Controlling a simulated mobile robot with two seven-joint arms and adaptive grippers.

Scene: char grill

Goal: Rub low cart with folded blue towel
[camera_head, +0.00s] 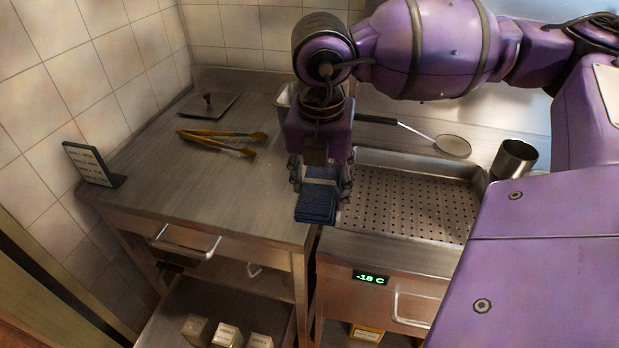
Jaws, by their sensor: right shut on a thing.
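The folded blue towel (317,203) is a small dark blue block with a pale band at its top. My right gripper (321,180) points down and is shut on the towel, with a finger on each side of it. The towel hangs at the right front corner of the low cart (215,175), a steel cart with a flat brushed top. I cannot tell whether the towel touches the cart top. My left gripper is not in view.
On the cart top lie tongs (222,140), a flat press with a knob (208,105) and a small sign (90,164). A perforated tray (405,200) adjoins on the right, with a skimmer (452,145) and a metal cup (513,159). The cart's middle is clear.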

